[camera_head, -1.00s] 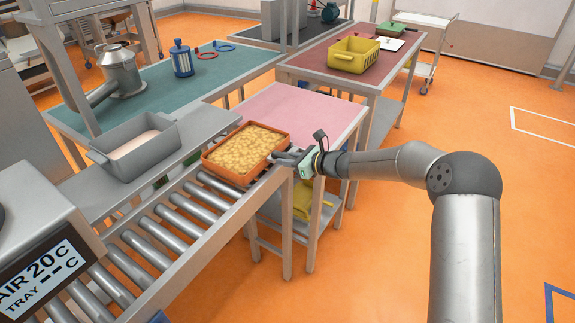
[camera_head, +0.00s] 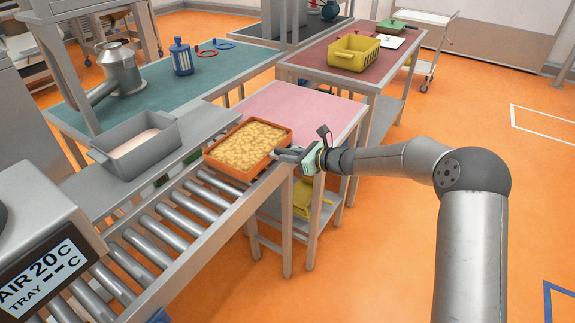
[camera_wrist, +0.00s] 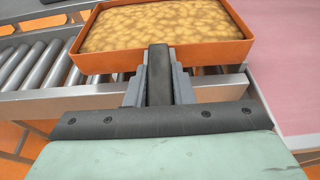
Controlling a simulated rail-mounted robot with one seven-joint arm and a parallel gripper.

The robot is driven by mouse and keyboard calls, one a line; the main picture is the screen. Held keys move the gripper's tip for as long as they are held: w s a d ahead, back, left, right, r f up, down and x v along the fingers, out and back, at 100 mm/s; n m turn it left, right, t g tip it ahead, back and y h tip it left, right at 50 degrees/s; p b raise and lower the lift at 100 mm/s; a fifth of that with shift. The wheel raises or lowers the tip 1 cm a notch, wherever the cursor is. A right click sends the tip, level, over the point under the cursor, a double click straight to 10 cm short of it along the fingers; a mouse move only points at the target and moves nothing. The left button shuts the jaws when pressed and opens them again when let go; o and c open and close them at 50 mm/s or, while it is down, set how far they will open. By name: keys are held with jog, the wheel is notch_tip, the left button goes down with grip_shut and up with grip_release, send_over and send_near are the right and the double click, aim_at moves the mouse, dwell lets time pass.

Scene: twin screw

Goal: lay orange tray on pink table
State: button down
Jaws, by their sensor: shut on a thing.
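The orange tray (camera_head: 232,170) is full of yellowish lumpy pieces and sits at the far end of the roller conveyor, beside the pink table. My gripper (camera_head: 282,153) is shut on the tray's near right wall. In the wrist view the gripper (camera_wrist: 159,60) meets the wall of the orange tray (camera_wrist: 215,53), which looks level. I cannot tell whether the tray touches the rollers or is slightly raised. The pink table (camera_head: 300,108) has a bare top just behind and right of the tray; it also shows at the right in the wrist view (camera_wrist: 285,60).
The roller conveyor (camera_head: 165,222) runs to the lower left. A grey bin (camera_head: 130,147) stands on a ledge beside it. A green-topped table (camera_head: 150,90) holds a metal vessel and a blue canister. A dark red table (camera_head: 320,61) behind holds a yellow crate (camera_head: 354,52).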

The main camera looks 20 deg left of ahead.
jog(key=shift+f+v, duration=0.25)
jog(key=shift+v, duration=0.7)
jog(key=shift+f+v, duration=0.2)
jog(key=shift+v, duration=0.8)
jog(key=shift+d+b, duration=0.2)
jog(key=shift+b, duration=0.1)
jog(key=s+d, duration=0.3)
jog(key=d, duration=1.3)
jog(key=shift+d+p, duration=0.3)
jog(key=shift+p, duration=0.15)
